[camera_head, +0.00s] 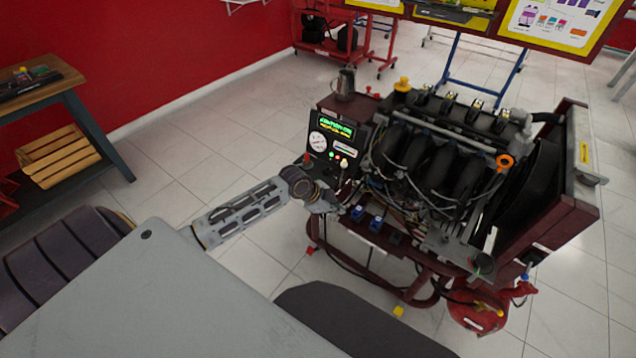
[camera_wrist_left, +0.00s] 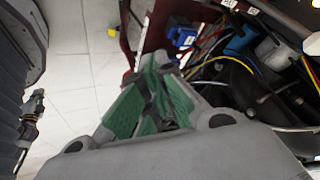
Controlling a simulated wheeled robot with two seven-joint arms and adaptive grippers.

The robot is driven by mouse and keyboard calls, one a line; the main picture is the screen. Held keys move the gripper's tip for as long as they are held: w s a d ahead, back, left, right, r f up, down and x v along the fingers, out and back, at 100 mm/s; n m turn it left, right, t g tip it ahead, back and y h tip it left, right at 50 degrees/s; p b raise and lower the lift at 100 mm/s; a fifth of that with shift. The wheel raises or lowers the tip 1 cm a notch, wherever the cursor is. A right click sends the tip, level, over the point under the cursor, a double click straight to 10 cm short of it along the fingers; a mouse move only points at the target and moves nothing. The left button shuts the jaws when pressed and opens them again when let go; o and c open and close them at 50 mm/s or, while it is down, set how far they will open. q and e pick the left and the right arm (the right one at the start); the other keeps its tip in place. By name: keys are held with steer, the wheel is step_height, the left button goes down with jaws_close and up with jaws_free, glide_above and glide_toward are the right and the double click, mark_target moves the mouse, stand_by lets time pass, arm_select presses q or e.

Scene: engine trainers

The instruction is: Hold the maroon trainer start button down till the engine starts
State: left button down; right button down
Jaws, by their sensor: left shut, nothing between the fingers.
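The maroon trainer (camera_head: 322,104) stands right of centre in the head view, carrying an engine (camera_head: 440,150) with black intake runners. Its black control panel (camera_head: 326,136) has a lit green and yellow display, a round white gauge and small coloured buttons or lamps (camera_head: 335,155) low on its face. I cannot tell which of these is the start button. My left gripper (camera_head: 330,203) is at the panel's lower edge, shut and empty. In the left wrist view its green-padded fingers (camera_wrist_left: 158,98) point toward the trainer's wiring. Whether the fingertips touch anything is hidden. My right gripper is not in view.
Blue connectors (camera_head: 376,223) and loose wires sit below the panel, close to my left gripper. A red fire extinguisher (camera_head: 478,310) is at the trainer's lower right. A wooden bench (camera_head: 70,110) stands at the left. The tiled floor between bench and trainer is clear.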

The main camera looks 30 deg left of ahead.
arm_select(q)
steer(key=w+a+r+m+t, duration=0.1)
steer(key=w+a+r+t, duration=0.1)
steer(key=w+a+r, duration=0.6)
steer(key=w+a, duration=0.3)
steer(key=a, duration=0.2)
steer(key=shift+a+m, duration=0.2)
steer(key=shift+m, duration=0.2)
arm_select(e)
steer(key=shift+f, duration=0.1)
arm_select(q)
steer(key=shift+f, duration=0.1)
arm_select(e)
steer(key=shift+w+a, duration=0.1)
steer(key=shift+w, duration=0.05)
